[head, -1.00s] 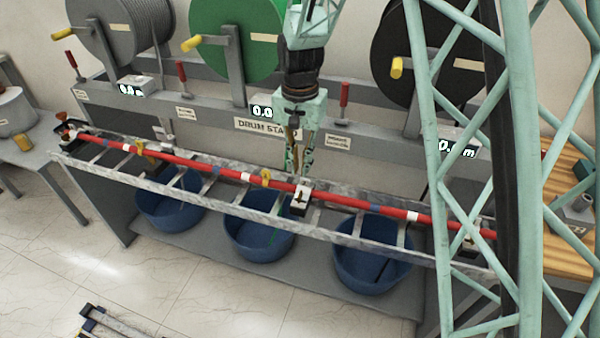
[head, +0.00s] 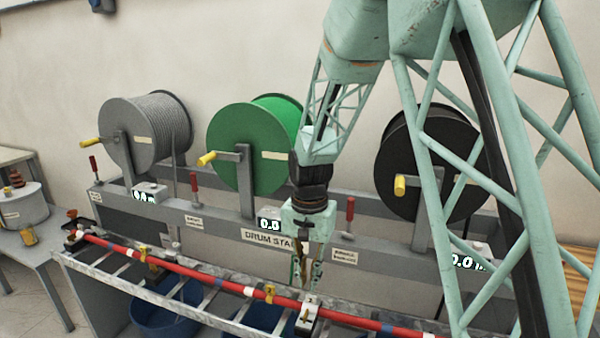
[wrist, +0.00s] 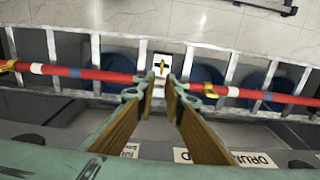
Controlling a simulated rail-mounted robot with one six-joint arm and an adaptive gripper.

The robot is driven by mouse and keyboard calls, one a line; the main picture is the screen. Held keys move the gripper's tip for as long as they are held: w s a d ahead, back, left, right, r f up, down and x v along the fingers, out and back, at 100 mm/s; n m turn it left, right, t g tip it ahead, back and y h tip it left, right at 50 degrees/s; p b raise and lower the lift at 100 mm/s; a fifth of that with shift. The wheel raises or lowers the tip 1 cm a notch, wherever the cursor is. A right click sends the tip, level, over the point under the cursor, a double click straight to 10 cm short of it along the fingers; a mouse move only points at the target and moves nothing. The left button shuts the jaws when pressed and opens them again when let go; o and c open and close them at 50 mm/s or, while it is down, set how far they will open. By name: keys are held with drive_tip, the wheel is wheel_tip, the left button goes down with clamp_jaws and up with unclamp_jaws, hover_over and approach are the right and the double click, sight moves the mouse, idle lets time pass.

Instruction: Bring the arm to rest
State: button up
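My gripper (head: 306,278) hangs pointing down in front of the drum stand, just above a long red bar (head: 210,281) with white and blue bands. In the wrist view its two wood-faced fingers (wrist: 162,84) stand apart with an empty gap between them. Beyond the fingertips is a white clamp block (wrist: 160,68) with a yellow lever on the red bar; the block also shows in the head view (head: 307,315). The fingers appear apart from the bar, though the exact clearance is hard to judge. My arm rises from the gripper to the upper right.
The bar lies along a metal ladder-like rack. Grey (head: 132,135), green (head: 240,145) and black (head: 430,165) drums stand behind, with yellow handles. Red levers and small displays line the stand (head: 225,225). Blue tubs (head: 165,312) sit below. A side table (head: 50,240) is at left.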

drive_tip(key=s+d+r+n+t, duration=0.1)
drive_tip(key=s+d+r, duration=0.6)
drive_tip(key=r, duration=0.4)
drive_tip(key=s+d+r+n+t, duration=0.1)
drive_tip(key=s+d+r, duration=0.3)
drive_tip(key=s+r, duration=0.55)
drive_tip(key=s+d+r, duration=0.2)
drive_tip(key=s, duration=0.6)
drive_tip(key=s+d+r+n+t, duration=0.1)
drive_tip(key=s+d+r, duration=0.1)
drive_tip(key=s, duration=0.5)
drive_tip(key=s+d+r+n+t, duration=0.1)
drive_tip(key=s+d+r, duration=0.1)
drive_tip(key=s, duration=0.6)
drive_tip(key=shift+s+d+r, duration=0.3)
drive_tip(key=shift+d+r, duration=0.1)
drive_tip(key=shift+d, duration=0.4)
clamp_jaws()
